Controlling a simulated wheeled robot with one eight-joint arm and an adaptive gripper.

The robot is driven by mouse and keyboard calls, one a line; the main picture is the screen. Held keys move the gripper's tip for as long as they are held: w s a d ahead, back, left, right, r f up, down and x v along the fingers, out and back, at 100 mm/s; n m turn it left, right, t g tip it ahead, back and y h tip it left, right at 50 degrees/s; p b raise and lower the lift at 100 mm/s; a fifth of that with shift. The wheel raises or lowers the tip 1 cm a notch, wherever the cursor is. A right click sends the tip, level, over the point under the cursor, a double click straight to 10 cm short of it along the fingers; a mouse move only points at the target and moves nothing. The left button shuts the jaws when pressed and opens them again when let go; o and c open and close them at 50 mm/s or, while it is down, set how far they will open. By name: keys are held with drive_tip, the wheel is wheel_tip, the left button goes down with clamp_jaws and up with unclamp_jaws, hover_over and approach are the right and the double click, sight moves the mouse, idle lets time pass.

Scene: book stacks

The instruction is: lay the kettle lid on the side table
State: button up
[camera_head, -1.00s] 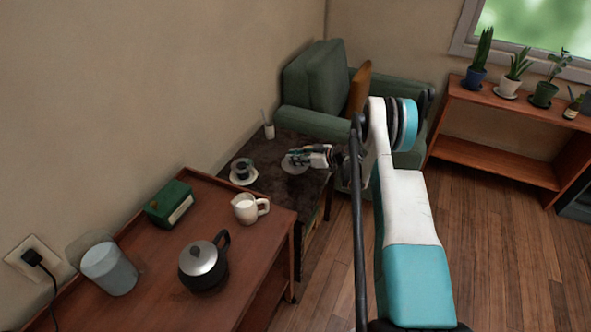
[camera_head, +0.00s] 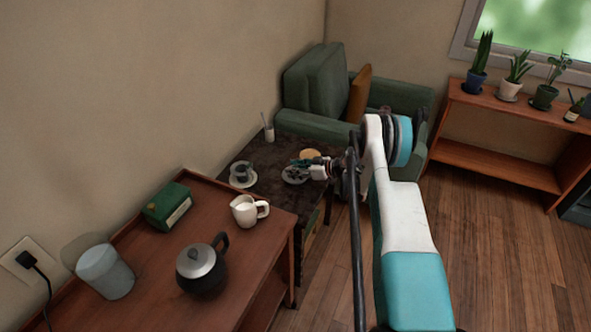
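The dark kettle (camera_head: 203,279) stands on the wooden sideboard at the lower left. Its silver lid (camera_head: 196,261) with a black knob sits on top of it. The dark-topped side table (camera_head: 268,203) stands beyond the sideboard, in front of the armchair. My gripper (camera_head: 297,168) is over the right part of this table, just above a small plate (camera_head: 292,180). It is small and far off, so I cannot tell whether its fingers are open or shut, or whether it holds anything.
A cup on a saucer (camera_head: 243,181), a white holder (camera_head: 269,134) and a round tan item (camera_head: 311,155) are on the side table. The sideboard (camera_head: 150,266) bears a creamer jug (camera_head: 246,210), a green radio (camera_head: 168,206) and a bluish canister (camera_head: 106,272). The green armchair (camera_head: 315,85) stands behind.

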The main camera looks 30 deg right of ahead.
drive_tip(key=shift+s+d+r, duration=0.1)
drive_tip(key=shift+r, duration=0.1)
drive_tip(key=p+v, duration=0.4)
drive_tip(key=v, duration=0.7)
drive_tip(key=shift+s+d+r, duration=0.15)
drive_tip(key=shift+s+r, duration=0.05)
drive_tip(key=shift+s, duration=0.05)
drive_tip(key=shift+r, duration=0.1)
idle(1.1)
